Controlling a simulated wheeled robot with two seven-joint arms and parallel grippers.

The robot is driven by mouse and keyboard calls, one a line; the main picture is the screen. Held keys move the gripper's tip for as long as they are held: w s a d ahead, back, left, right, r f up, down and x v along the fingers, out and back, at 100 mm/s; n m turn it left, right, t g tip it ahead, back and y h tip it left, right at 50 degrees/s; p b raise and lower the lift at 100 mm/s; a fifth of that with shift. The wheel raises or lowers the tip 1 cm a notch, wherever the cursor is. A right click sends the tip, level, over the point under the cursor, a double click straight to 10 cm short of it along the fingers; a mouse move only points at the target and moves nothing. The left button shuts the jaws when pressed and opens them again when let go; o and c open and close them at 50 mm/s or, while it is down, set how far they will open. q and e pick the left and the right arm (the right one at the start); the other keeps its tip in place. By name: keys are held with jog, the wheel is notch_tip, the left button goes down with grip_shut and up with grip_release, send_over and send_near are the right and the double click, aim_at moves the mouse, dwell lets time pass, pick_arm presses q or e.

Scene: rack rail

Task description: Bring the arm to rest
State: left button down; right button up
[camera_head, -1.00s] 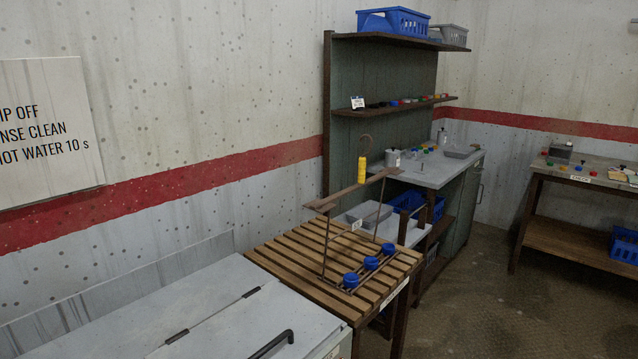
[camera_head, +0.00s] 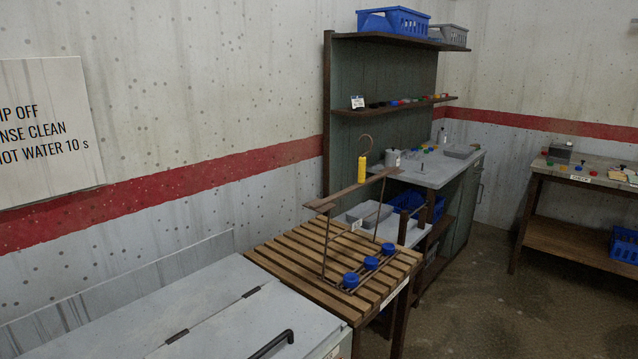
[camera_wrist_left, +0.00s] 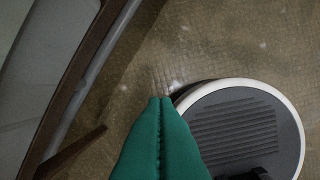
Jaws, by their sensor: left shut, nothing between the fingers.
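My left gripper (camera_wrist_left: 160,101) shows in the left wrist view with its two green fingers pressed together and nothing between them. It points down over the floor, apart from any object. Neither of my arms shows in the head view, and my right gripper is in no view.
A slatted wooden table (camera_head: 292,262) holds a rack (camera_head: 325,240) with a yellow-gripped hook (camera_head: 363,170) on its rail and blue knobs (camera_head: 351,280) at its base. A grey lidded chest (camera_head: 215,310) stands in front. The floor (camera_head: 465,310) to the right is clear.

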pick_arm(q)
jog(key=s+a+f+g, duration=0.1)
jog(key=s+a+f, duration=0.2)
jog(key=s+f, duration=1.4)
